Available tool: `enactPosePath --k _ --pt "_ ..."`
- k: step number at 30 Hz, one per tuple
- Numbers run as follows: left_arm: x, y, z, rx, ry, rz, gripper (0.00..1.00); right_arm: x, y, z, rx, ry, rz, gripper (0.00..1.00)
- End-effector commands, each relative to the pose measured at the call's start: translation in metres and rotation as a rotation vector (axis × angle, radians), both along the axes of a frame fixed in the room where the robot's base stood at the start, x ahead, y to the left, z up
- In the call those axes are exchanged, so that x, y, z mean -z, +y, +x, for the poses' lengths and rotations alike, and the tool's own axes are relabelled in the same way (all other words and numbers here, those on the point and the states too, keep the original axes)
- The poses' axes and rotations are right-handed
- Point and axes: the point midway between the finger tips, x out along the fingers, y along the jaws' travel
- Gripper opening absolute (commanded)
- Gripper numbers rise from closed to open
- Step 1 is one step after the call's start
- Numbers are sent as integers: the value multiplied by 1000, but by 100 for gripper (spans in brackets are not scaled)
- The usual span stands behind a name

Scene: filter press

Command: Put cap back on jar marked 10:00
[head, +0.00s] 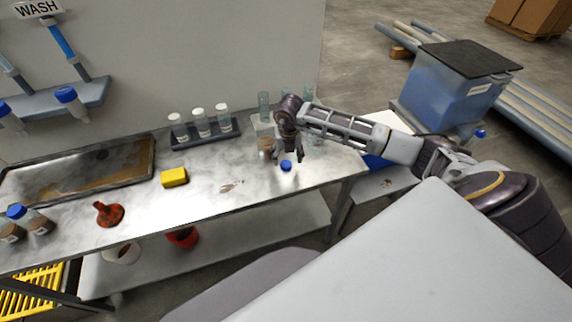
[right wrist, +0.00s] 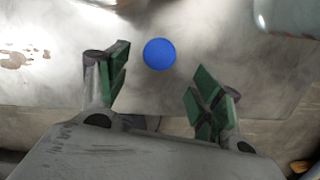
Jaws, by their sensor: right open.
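A blue cap (head: 286,165) is on the bench near its front edge, and it also shows in the right wrist view (right wrist: 160,54) as a plain blue disc. My right gripper (head: 288,153) hangs just above and behind the cap. In the right wrist view its green-padded fingers (right wrist: 161,88) are apart with nothing between them, and the cap shows beyond the gap. I cannot read a 10:00 mark on any jar. My left gripper is not in view.
A dark rack (head: 206,138) holds white-capped jars at the back. A yellow sponge (head: 174,177), a red funnel (head: 109,214) and blue-capped jars (head: 36,222) are further left. Clear tubes (head: 264,104) stand behind my gripper. The bench between sponge and cap is mostly free.

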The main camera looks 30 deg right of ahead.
Motion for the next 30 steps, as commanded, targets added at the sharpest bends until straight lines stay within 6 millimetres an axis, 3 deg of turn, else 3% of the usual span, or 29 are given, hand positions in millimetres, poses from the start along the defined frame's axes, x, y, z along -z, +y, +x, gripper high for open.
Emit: enactPosePath --k 14,30 --pt "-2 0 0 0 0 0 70 4 0 2 0 0 1 66" --pt "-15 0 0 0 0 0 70 48 -2 12 -1 0 0 66"
